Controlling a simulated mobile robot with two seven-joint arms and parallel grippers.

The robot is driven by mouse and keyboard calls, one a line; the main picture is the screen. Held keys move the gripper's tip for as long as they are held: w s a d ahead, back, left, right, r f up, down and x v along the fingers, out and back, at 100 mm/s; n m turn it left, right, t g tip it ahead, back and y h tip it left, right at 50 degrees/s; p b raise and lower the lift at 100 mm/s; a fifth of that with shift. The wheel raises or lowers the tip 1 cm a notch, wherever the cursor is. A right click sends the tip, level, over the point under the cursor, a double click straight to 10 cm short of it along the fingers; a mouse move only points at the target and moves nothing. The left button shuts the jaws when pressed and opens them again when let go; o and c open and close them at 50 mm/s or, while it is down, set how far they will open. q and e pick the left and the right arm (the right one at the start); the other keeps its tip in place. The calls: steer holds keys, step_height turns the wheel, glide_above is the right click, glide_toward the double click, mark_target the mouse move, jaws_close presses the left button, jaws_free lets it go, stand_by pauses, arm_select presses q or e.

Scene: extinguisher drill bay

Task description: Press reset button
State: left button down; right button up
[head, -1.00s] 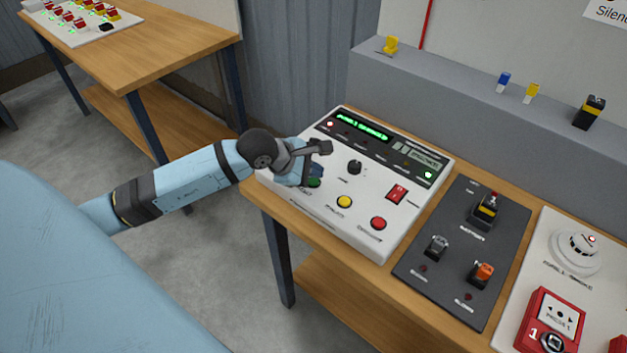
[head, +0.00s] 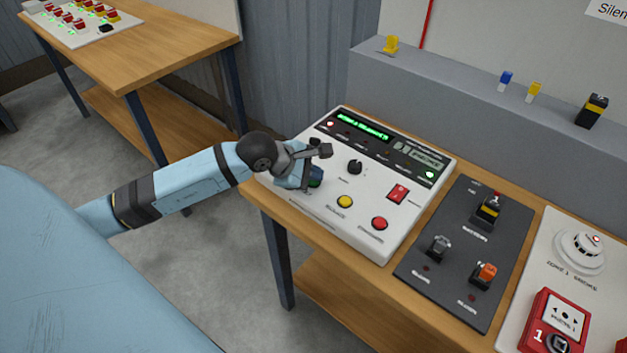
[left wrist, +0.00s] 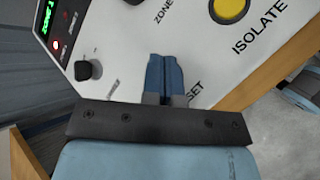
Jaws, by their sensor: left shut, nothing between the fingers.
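The white control panel (head: 300,190) sits on a wooden table. My left gripper (head: 316,174) is shut and empty over the panel's near left corner, its blue fingertips pointing down at the green button (head: 315,184). Only a sliver of that button shows beside the fingertips. In the left wrist view the shut fingers (left wrist: 165,62) hide the button, and the label letters "SET" show beside them. I cannot tell whether the fingertips touch the button. My right gripper is in neither view.
A yellow button (head: 345,202), a red button (head: 379,223), a black knob (head: 355,167) and a red switch (head: 398,193) share the panel. A dark switch plate (head: 460,285) lies to the right. A grey ledge (head: 450,95) runs behind.

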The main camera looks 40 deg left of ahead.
mark_target(313, 182)
arm_select(q)
steer(key=shift+f, duration=0.3)
steer(key=shift+r, duration=0.1)
stand_by(0.3)
steer(key=shift+r, duration=0.8)
steer(key=shift+r+p, duration=1.3)
steer(key=shift+r, duration=1.25)
